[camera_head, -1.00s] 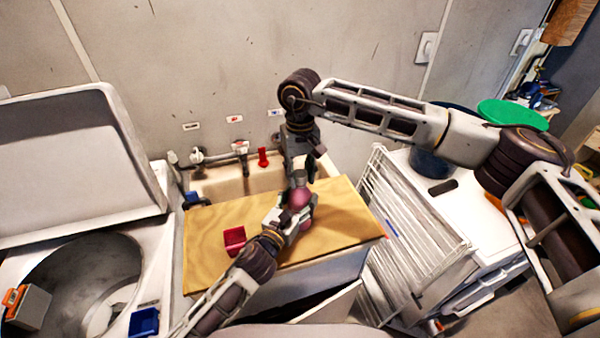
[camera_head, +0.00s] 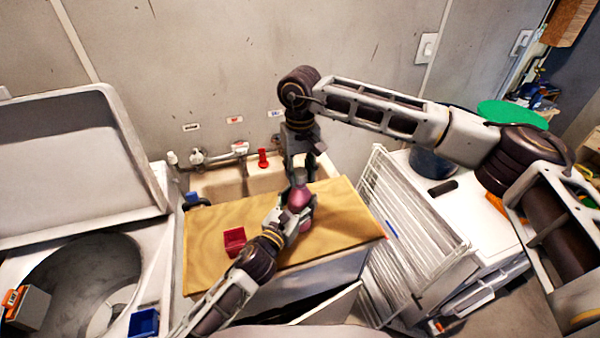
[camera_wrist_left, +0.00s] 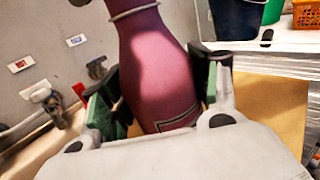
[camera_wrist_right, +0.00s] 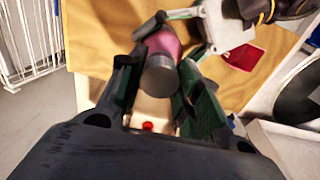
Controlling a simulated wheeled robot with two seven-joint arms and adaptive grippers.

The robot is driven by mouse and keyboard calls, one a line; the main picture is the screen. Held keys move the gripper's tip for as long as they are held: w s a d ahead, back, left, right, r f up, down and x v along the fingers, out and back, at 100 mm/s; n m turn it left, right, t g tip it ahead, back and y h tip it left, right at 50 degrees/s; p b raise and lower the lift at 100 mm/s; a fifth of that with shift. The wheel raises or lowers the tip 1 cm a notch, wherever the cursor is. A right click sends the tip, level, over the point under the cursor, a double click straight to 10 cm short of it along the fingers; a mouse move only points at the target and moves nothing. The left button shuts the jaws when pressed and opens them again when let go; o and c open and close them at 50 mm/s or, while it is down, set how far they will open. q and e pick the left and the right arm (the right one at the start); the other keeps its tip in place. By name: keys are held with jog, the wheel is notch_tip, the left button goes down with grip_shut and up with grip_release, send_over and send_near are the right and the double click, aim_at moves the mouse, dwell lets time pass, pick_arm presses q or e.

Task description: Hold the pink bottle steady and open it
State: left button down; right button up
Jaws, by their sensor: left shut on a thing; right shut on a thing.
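The pink bottle (camera_head: 300,196) stands upright over the wooden board, with a grey cap (camera_wrist_right: 160,76) at its top. My left gripper (camera_head: 299,217) is shut around the bottle's body. In the left wrist view the pink body (camera_wrist_left: 160,75) sits between the two fingers, with a pale ring at its neck. My right gripper (camera_head: 299,172) points down from above and is shut on the cap. In the right wrist view the cap lies between its fingers, in line with the pink body. Whether the cap is loose from the neck cannot be told.
The wooden board (camera_head: 345,220) lies over part of a sink. A red box (camera_head: 234,241) sits on it to the left of the bottle. A red object (camera_head: 263,158) stands by the taps behind. A white drying rack (camera_head: 405,235) is at the right, an open washer (camera_head: 80,275) at the left.

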aim_at(300, 172)
jog(key=shift+r, duration=0.8)
jog(key=shift+r, duration=1.95)
pick_arm(q)
jog(key=shift+c, duration=1.5)
grip_release()
jog(key=shift+s, duration=0.1)
jog(key=v, duration=1.1)
jog(key=shift+s+a, duration=0.2)
jog(key=shift+s, duration=0.15)
